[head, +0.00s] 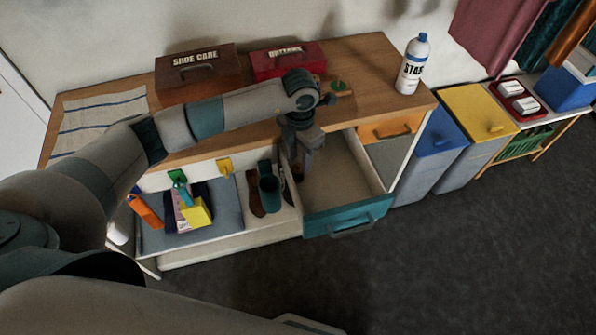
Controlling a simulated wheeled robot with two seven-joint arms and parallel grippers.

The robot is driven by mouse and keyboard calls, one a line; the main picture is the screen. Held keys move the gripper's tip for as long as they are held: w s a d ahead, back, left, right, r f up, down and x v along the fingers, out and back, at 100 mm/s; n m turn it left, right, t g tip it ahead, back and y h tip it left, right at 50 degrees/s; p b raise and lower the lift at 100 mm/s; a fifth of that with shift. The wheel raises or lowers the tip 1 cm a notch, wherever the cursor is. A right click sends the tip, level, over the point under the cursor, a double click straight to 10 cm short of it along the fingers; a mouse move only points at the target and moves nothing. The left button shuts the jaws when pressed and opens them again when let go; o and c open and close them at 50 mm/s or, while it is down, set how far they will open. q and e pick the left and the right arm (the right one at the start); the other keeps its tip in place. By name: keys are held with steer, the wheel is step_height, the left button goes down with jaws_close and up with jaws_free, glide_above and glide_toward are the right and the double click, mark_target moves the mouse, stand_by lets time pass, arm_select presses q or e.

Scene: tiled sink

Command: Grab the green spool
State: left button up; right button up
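A small green item (338,86), which may be the green spool, sits on the wooden counter just right of my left wrist. It is too small to tell its exact shape. My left arm reaches in from the left across the counter. My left gripper (298,172) points down at the back left of the open teal-fronted drawer (345,217). Its fingers are small and dark, and I cannot tell whether they are apart or hold anything. My arm and gripper hide part of the drawer's back left. My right gripper is not in view.
A brown SHOE CARE box (195,72), a red BUTTONS box (288,60) and a starch bottle (413,64) stand on the counter (372,60). Left of the drawer is a shelf (150,241) with bottles and cloths. Blue (436,150) and yellow (478,112) bins stand right. The floor ahead is clear.

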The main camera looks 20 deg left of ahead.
mark_target(299, 168)
arm_select(q)
steer(key=shift+f+p, duration=0.55)
steer(key=shift+f, duration=1.9)
steer(key=c, duration=0.8)
